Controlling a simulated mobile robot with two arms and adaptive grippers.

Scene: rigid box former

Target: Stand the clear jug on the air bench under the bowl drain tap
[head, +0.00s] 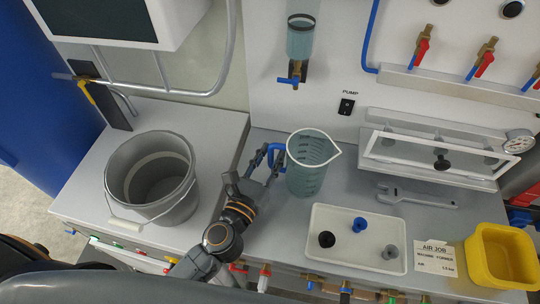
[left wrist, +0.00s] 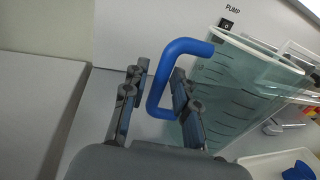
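The clear jug (head: 308,175) has a blue handle (head: 273,153) on its left and appears to stand upright on the air bench (head: 350,205). The bowl drain tap (head: 294,76), brass with a blue lever, is on the back panel under a clear bowl (head: 301,38). In the head view the jug is in front of the tap and slightly right. My left gripper (head: 262,160) is at the handle. In the left wrist view its open fingers (left wrist: 157,108) are on either side of the blue handle (left wrist: 160,85), with gaps showing. My right gripper is out of view.
A grey bucket (head: 180,208) stands on the left bench. A white tray (head: 345,252) with several knobs lies in front of the jug, right. A wrench (head: 418,198), a clear-fronted unit (head: 440,165) and a yellow bin (head: 480,265) are further right.

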